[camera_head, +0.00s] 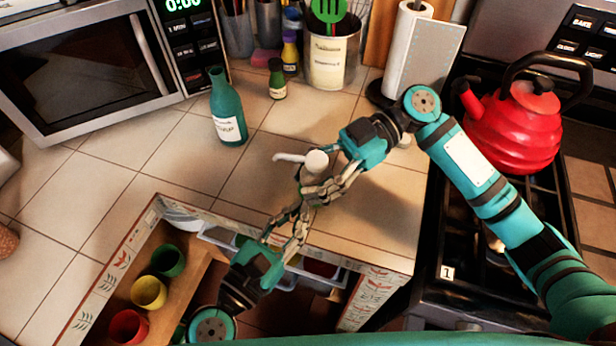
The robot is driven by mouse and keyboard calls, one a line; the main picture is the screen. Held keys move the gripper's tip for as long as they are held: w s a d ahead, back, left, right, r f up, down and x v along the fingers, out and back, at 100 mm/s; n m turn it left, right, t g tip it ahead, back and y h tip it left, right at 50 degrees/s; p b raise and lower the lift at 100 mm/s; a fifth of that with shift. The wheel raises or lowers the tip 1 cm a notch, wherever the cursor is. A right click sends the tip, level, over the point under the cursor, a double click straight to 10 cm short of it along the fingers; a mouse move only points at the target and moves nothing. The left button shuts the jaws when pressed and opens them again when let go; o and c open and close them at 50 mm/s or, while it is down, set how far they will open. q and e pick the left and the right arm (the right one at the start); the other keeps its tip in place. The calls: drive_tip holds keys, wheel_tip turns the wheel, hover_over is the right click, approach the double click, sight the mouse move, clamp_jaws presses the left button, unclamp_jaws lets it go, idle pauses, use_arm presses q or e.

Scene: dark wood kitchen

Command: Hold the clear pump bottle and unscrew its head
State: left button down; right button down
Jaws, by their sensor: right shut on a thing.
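The clear pump bottle stands near the counter's front edge, mostly hidden behind my gripper fingers. Its pale pump head (316,160) shows on top, with the spout pointing left. My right gripper (318,190) comes in from the upper right and is shut on the pump bottle just below the top of the head. My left gripper (294,218) comes up from below, with its fingers beside the lower part of the bottle. The fingers overlap those of the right gripper in the view. I cannot tell whether the left one touches the bottle.
A teal bottle (228,110) and a small dark jar (277,80) stand farther back left. A utensil crock (330,58) and paper towel roll (408,50) are behind. A red kettle (515,125) sits on the stove at right. An open drawer (190,268) with colored cups lies below.

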sight(324, 153)
drive_tip(key=shift+w+r, duration=0.1)
drive_tip(key=shift+r, duration=0.6)
use_arm(q)
drive_tip(key=shift+f, duration=0.1)
use_arm(e)
drive_tip(key=shift+r, duration=1.35)
use_arm(q)
drive_tip(key=c, duration=1.6)
unclamp_jaws()
drive_tip(key=shift+o, duration=0.2)
